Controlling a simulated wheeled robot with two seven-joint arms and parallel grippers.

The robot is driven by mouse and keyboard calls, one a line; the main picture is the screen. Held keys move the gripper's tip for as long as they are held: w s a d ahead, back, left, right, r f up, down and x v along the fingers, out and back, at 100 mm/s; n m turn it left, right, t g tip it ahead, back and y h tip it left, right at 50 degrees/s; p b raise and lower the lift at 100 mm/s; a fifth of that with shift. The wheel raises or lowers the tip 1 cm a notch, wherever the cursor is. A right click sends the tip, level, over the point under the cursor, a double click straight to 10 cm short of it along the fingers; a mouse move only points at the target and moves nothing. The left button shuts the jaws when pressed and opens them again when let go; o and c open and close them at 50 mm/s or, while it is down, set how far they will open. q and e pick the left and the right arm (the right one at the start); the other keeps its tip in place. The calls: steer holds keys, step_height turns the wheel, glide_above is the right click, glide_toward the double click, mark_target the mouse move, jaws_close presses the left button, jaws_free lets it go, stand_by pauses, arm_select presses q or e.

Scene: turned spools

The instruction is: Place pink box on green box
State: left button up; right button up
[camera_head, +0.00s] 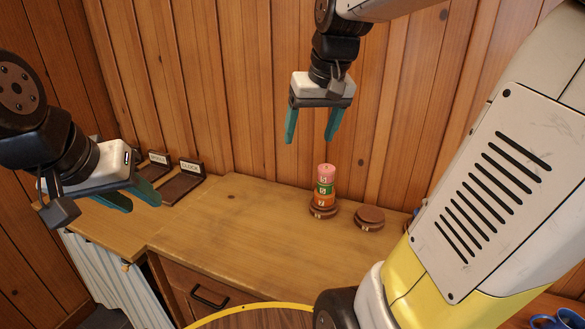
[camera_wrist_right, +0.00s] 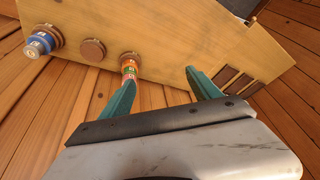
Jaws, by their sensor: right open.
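The pink box (camera_head: 326,173), a small turned spool, sits on top of the green box (camera_head: 325,188). Under the green one is an orange spool (camera_head: 323,199), and the upright stack stands on a round brown base (camera_head: 323,211). In the right wrist view the stack's orange spool (camera_wrist_right: 128,66) shows, with the upper part partly behind a finger. My right gripper (camera_head: 311,139) is open and empty, above the stack and apart from it. It also shows in the right wrist view (camera_wrist_right: 160,77). My left gripper (camera_head: 146,206) is open and empty at the left.
An empty round base (camera_head: 369,216) is right of the stack. A blue-and-white stack (camera_wrist_right: 40,42) shows in the right wrist view; my arm mostly hides that area in the head view. Labelled wooden stands (camera_head: 184,180) are at the back left. The table's middle (camera_head: 230,235) is clear.

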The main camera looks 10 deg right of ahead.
steer(key=s+a+f+t+y, duration=0.1)
steer(key=s+a+f+t, duration=0.1)
steer(key=s, duration=0.9)
steer(key=shift+s+a+f, duration=0.2)
steer(key=shift+a+f, duration=0.5)
steer(key=shift+a, duration=0.45)
